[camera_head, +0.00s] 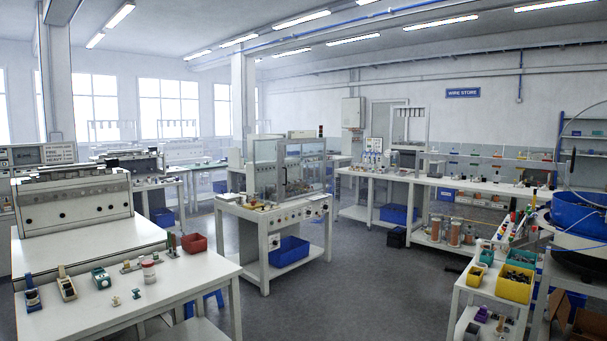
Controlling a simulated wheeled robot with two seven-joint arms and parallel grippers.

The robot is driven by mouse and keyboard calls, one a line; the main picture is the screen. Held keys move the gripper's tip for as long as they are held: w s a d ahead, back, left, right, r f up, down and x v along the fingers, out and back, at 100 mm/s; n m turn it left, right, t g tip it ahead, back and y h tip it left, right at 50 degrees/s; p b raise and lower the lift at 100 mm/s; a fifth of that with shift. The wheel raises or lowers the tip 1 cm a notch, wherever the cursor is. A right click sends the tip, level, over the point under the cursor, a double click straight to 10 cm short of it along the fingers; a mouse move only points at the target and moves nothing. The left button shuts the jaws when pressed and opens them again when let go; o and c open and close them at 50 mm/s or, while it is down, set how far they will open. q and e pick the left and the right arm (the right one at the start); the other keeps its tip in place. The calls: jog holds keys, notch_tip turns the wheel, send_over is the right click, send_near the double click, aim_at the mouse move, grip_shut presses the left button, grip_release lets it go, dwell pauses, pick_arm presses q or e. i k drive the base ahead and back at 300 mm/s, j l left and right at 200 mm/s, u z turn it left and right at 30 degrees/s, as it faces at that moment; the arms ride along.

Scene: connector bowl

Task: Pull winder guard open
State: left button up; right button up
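A clear box-shaped guard (268,158) with a pale frame stands on a white wheel-less machine bench (272,215) in the middle of the room. It looks like the winder guard. A dark upright handle (284,178) shows at its front corner. The guard's panels look closed, but the distance makes this hard to tell. Small parts lie on the bench top in front of it, and the mechanism inside is too small to make out. Neither of my grippers is in view.
A white table (110,262) with tools and a red bin (194,243) stands at the near left. A cart with yellow bins (515,283) and a large bowl unit (580,228) stand at the right. Grey floor (370,280) between them is clear.

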aim_at(282, 145)
jog(key=i+l, duration=0.1)
jog(key=i, duration=1.6)
jog(key=i+l, duration=0.1)
jog(key=i, duration=1.6)
jog(key=i+l, duration=0.1)
jog(key=i, duration=3.35)
